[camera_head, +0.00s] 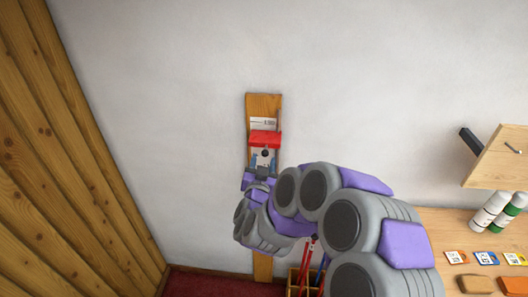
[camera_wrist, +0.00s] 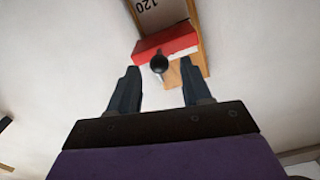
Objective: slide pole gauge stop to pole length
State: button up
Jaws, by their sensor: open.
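The pole gauge is an upright wooden board (camera_head: 264,106) on the white wall, with a pale marked label near its top. In the wrist view the board (camera_wrist: 187,12) shows the number 120. The red gauge stop (camera_head: 265,138) sits across the board just above my gripper (camera_head: 262,170). In the wrist view the red stop (camera_wrist: 167,42) has a round black knob (camera_wrist: 159,63) on its front. My gripper (camera_wrist: 157,84) is open, its two dark fingers apart, with the knob ahead between them. I cannot tell whether the fingers touch anything.
Red and blue poles (camera_head: 317,262) stand in a wooden rack (camera_head: 293,277) at the board's foot, partly behind my arm. A bench (camera_head: 440,222) at right holds bottles (camera_head: 490,211), coloured cards and blocks. A plank wall (camera_head: 80,150) stands left. The white wall around the board is clear.

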aim_at(265, 153)
jog(key=w, duration=0.3)
jog(key=shift+w+d, duration=0.15)
jog(key=shift+w, duration=0.8)
grip_shut()
